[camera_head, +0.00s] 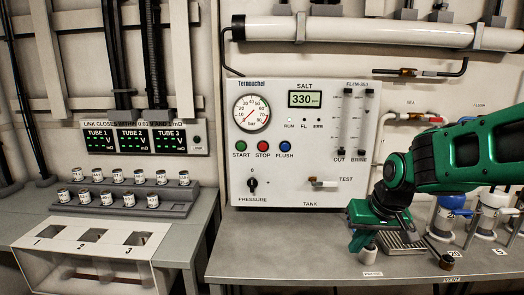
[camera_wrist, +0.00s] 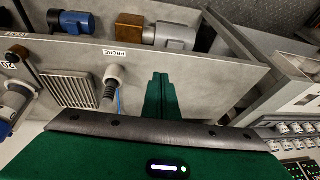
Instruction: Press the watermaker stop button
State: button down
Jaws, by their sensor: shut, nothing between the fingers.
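The watermaker panel (camera_head: 300,185) is a white box on the back wall, in the head view. Its red STOP button (camera_head: 263,146) sits between the green START button (camera_head: 241,146) and the blue FLUSH button (camera_head: 285,146). My gripper (camera_head: 357,246) is low over the bench, right of and below the buttons, and clear of them. It points downward. In the wrist view my gripper's green fingers (camera_wrist: 158,88) are together with nothing between them. The buttons do not show in the wrist view.
The grey bench (camera_head: 300,245) is bare below the panel. A probe (camera_wrist: 111,86) and a ribbed plate (camera_wrist: 70,88) stand near my gripper. Blue and white fittings (camera_head: 445,215) stand at the right. A rack of small cans (camera_head: 125,195) is at the left. A pressure knob (camera_head: 252,184) and test valve (camera_head: 322,183) stick out below the buttons.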

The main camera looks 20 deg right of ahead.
jog(key=w+a+r+t+y, duration=0.2)
jog(key=w+a+r+t, duration=0.1)
jog(key=w, duration=0.6)
jog(key=w+a+r+n+t+y, duration=0.1)
jog(key=w+a+r+t+y, duration=0.2)
jog(key=w+a+r, duration=0.3)
jog(key=w+a+r+t+y, duration=0.2)
jog(key=w+a+r+t, duration=0.2)
jog(key=w+a, duration=0.3)
jog(key=w+r, duration=0.1)
jog(key=w, duration=0.4)
send_near(263, 146)
jog(key=shift+w+a+f, duration=1.05)
jog(key=shift+w+a, duration=1)
jog(key=shift+a, duration=0.2)
jog(key=shift+w+n, duration=0.1)
jog(key=shift+n, duration=0.2)
jog(key=shift+w+d+r, duration=0.1)
jog(key=shift+w+d, duration=0.05)
jog(key=shift+w, duration=0.1)
